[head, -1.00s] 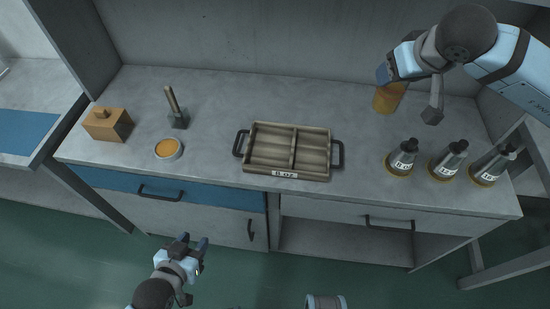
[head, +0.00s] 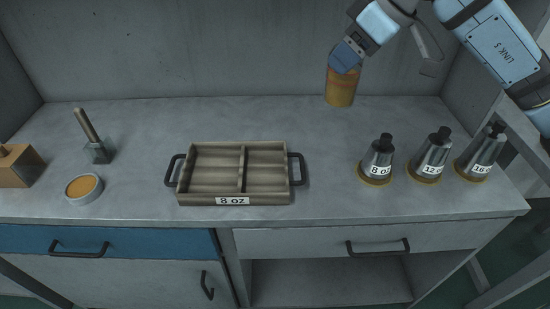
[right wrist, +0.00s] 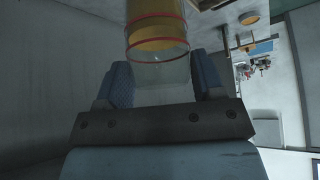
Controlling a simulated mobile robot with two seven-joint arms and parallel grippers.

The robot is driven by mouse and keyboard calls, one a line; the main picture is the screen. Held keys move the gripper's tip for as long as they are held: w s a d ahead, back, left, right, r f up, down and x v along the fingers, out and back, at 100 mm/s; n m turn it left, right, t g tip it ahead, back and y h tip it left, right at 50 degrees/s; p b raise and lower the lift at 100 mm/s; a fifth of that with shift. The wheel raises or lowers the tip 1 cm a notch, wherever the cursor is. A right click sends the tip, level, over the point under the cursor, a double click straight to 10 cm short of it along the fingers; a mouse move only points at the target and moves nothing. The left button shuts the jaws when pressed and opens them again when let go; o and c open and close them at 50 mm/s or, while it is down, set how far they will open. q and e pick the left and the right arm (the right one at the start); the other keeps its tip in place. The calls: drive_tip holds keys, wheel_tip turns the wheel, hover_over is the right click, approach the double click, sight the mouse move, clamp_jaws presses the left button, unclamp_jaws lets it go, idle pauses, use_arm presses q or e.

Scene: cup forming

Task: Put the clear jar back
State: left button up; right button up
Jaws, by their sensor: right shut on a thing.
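The clear jar (head: 341,88) has amber contents and is held at the back right of the workbench in the head view. My right gripper (head: 346,62) is shut on its upper part. The right wrist view shows the jar (right wrist: 158,30) between the blue finger pads (right wrist: 163,85), with red rings around it and a clear end nearest the palm. Whether its bottom touches the bench is hard to tell. My left gripper is out of the head view now.
A wooden two-part tray (head: 213,199) labelled 8 oz sits mid-bench. Three metal cones, 8 oz (head: 378,160), 12 (head: 431,157) and 16 oz (head: 482,154), stand at right. A small amber dish (head: 84,189), a tamper-like tool (head: 94,142) and a wooden block (head: 18,166) are at left. The back middle is clear.

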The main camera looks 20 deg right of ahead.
use_arm(q)
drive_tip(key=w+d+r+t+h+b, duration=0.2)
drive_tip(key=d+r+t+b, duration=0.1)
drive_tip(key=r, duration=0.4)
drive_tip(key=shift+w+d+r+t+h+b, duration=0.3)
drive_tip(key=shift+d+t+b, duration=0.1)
drive_tip(key=shift+b, duration=0.2)
use_arm(e)
wheel_tip(320, 180, down, 20)
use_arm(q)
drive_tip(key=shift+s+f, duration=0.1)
use_arm(e)
drive_tip(key=shift+f, duration=0.1)
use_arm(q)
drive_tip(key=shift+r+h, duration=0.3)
use_arm(e)
drive_tip(key=o, duration=1.1)
